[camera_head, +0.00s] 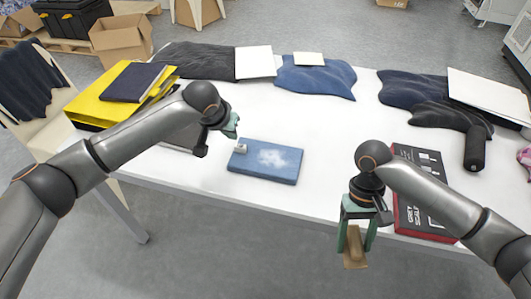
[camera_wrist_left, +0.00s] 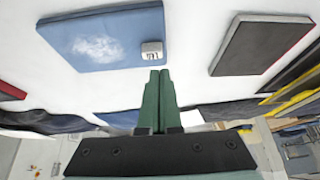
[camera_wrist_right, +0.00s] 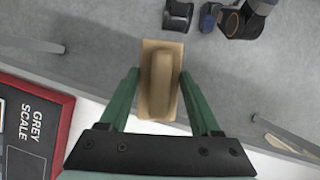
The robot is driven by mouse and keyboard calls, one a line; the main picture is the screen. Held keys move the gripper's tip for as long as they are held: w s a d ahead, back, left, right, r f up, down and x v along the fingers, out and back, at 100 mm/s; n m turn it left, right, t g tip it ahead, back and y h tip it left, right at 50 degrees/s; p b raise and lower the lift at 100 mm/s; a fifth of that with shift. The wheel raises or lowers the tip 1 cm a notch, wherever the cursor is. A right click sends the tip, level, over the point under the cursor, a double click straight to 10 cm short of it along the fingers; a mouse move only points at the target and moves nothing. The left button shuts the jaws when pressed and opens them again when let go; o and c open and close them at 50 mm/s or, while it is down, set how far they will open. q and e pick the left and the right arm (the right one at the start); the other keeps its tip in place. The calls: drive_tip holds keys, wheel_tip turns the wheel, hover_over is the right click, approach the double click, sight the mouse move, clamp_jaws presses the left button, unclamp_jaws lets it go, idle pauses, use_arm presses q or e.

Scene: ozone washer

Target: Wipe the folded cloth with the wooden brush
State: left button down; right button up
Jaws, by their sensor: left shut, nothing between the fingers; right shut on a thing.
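The folded blue cloth (camera_head: 266,161) lies flat near the middle of the white table, with a pale patch on top and a small whitish block (camera_head: 241,148) at its left end. It also shows in the left wrist view (camera_wrist_left: 100,55). My left gripper (camera_head: 232,126) is shut and empty, just behind the cloth's left end. My right gripper (camera_head: 354,238) is shut on the wooden brush (camera_head: 355,250), which hangs below its fingers in front of the table's front edge. The brush also shows in the right wrist view (camera_wrist_right: 160,80) between the green fingers.
A red-edged grey scale box (camera_head: 425,215) lies beside my right arm. Yellow folders (camera_head: 100,105) with a dark book lie at the left. Dark cloths (camera_head: 195,60) and white boards (camera_head: 255,62) line the back. Bare table surrounds the blue cloth.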

drive_tip(key=shift+r+p, duration=0.35)
drive_tip(key=shift+r, duration=0.35)
drive_tip(key=shift+f, duration=0.1)
